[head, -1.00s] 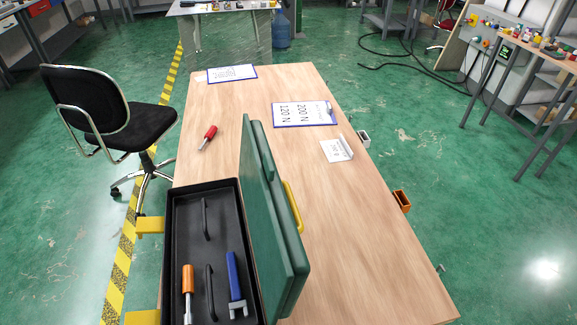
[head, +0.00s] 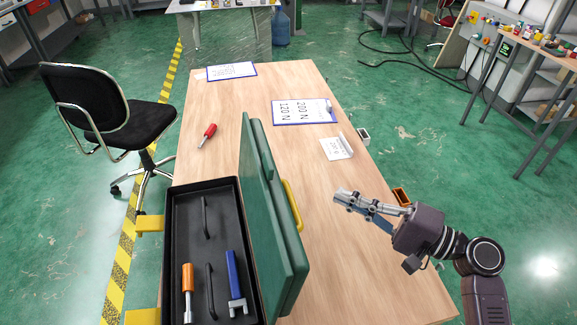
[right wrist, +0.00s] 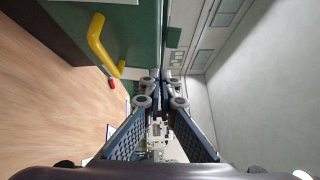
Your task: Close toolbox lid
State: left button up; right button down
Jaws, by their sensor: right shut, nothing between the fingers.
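The toolbox (head: 171,240) stands on the near part of the wooden table, with its green lid (head: 268,225) open and upright on the right side. A yellow handle (head: 293,204) is on the lid's outer face; it also shows in the right wrist view (right wrist: 97,42). Inside the black tray lie an orange-handled screwdriver (head: 188,285), a blue tool (head: 233,275) and black handles. My right gripper (head: 340,196) is shut and empty, right of the lid and apart from it, fingers pointing left. My left gripper is not in view.
A red screwdriver (head: 207,135), two clipboards (head: 303,112) and a white sign (head: 336,148) lie on the table (head: 375,245) beyond the toolbox. An orange holder (head: 401,196) is at the right edge. A black chair (head: 100,110) stands left.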

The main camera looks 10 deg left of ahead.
jog(key=r, duration=0.2)
jog(key=p, duration=0.4)
send_near(270, 158)
jog(key=w+a, duration=0.2)
jog(key=w, duration=0.2)
jog(key=shift+y, duration=0.4)
jog(key=a, duration=0.1)
jog(key=s+a+p, duration=0.1)
jog(key=a, duration=0.1)
jog(key=shift+s+a+f+p, duration=0.3)
jog(key=shift+a+f+p, duration=0.05)
jog(key=shift+p, duration=0.05)
